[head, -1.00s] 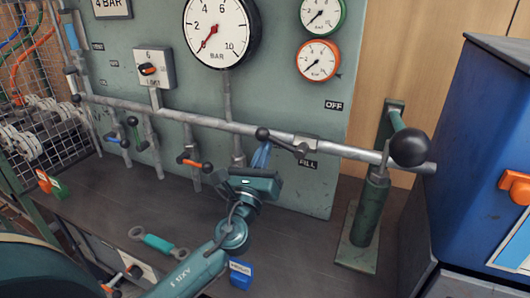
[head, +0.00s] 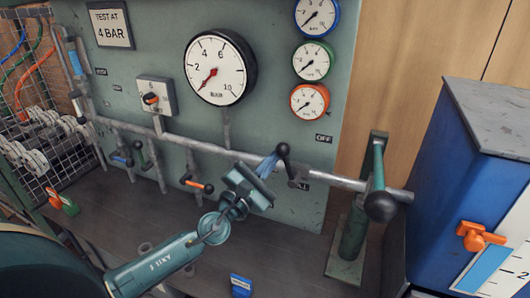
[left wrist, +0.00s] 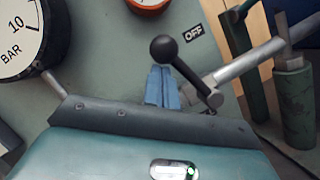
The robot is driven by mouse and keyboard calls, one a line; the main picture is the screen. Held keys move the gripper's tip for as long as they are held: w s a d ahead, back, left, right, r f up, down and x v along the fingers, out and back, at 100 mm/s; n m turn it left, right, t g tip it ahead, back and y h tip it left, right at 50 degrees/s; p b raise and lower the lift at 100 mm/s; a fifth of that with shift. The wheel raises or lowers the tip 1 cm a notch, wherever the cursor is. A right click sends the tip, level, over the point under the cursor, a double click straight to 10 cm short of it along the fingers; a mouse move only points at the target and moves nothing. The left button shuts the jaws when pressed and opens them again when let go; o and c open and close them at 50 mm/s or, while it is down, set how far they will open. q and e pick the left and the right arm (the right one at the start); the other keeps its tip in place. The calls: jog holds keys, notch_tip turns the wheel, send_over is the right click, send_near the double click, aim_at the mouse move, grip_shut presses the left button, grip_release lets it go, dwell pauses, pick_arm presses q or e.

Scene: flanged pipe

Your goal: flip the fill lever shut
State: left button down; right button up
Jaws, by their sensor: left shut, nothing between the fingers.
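The fill lever (head: 283,150) is a grey arm with a black ball knob on the pipe, by the FILL label, which is partly hidden. It tilts up and to the left from its pivot, between the pipe line and upright. In the left wrist view the knob (left wrist: 164,50) stands just above my blue fingertips, with the lever arm sloping down right to the pipe. My left gripper (head: 268,165) is shut and empty, its blue fingers close beside the lever on the left. Whether they touch it is unclear. My right gripper is not in view.
The OFF label (head: 324,139) is on the panel above right of the lever. A large gauge (head: 221,68) and three small ones sit above. A green hand pump with a black knob (head: 381,206) stands right, near a blue tank (head: 440,150). Small orange-handled valve (head: 197,185) hangs left.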

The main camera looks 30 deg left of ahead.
pick_arm(q)
jog(key=d+m+p, duration=0.1)
jog(key=m+p, duration=0.1)
jog(key=d+r+m+g+h+p, duration=0.1)
jog(key=m+p, duration=0.1)
jog(key=shift+r, duration=0.2)
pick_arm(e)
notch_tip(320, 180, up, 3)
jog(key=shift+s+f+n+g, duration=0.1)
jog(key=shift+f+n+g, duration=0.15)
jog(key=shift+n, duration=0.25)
pick_arm(q)
jog(key=shift+p, duration=0.3)
jog(key=shift+f, duration=0.15)
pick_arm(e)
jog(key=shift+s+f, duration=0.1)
